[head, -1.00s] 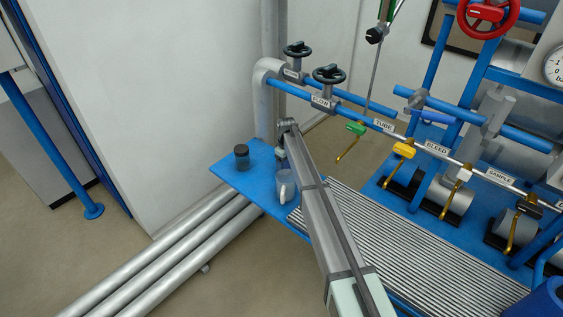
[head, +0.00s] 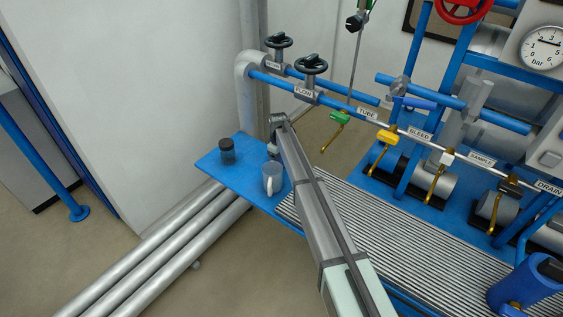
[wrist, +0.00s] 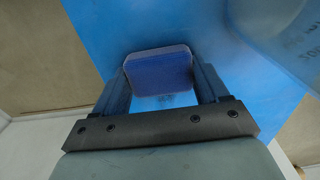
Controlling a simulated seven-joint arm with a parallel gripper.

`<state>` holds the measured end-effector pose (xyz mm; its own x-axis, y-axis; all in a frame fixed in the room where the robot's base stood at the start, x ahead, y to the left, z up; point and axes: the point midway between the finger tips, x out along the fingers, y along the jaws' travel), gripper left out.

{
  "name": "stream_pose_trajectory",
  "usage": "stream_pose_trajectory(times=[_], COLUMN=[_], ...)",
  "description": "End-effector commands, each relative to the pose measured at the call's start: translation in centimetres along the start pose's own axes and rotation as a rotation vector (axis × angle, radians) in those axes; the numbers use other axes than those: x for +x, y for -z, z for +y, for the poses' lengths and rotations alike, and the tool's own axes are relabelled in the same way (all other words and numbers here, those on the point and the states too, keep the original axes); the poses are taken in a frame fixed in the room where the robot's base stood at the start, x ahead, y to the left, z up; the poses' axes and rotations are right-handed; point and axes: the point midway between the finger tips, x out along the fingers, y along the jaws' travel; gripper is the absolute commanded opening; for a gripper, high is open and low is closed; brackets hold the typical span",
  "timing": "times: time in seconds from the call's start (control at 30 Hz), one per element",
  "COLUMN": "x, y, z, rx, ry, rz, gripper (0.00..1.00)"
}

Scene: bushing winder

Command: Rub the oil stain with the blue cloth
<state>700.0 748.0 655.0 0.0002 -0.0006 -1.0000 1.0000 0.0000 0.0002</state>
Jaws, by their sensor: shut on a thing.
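The blue cloth (wrist: 160,72) is a folded, rounded pad in the wrist view. My gripper (wrist: 160,85) is shut on it, one finger at each side. The cloth is over the blue shelf (wrist: 100,25); I cannot tell whether it touches the surface. In the head view the shelf (head: 238,180) sits at the wall end of the pipe rack. My gripper (head: 274,145) is over its far right part there, and my arm hides most of it and the cloth. I cannot make out the oil stain in either view.
A dark lidded jar (head: 227,150) stands further left. Pipes with black handwheels (head: 311,64) and coloured lever valves (head: 387,137) run behind and to the right. A ribbed grating (head: 400,225) lies right of my arm.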

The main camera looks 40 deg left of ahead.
Motion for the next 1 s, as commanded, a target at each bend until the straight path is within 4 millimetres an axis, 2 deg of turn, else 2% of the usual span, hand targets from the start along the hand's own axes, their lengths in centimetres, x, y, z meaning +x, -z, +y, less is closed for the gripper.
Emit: stream_pose_trajectory(times=[0.6, 1.0], x=[0.1, -0.3], y=[5.9, 9.0], z=[0.1, 0.0], rx=[-0.001, 0.000], ry=[0.000, 0.000], rz=[0.001, 0.001], gripper=[0.45, 0.45])
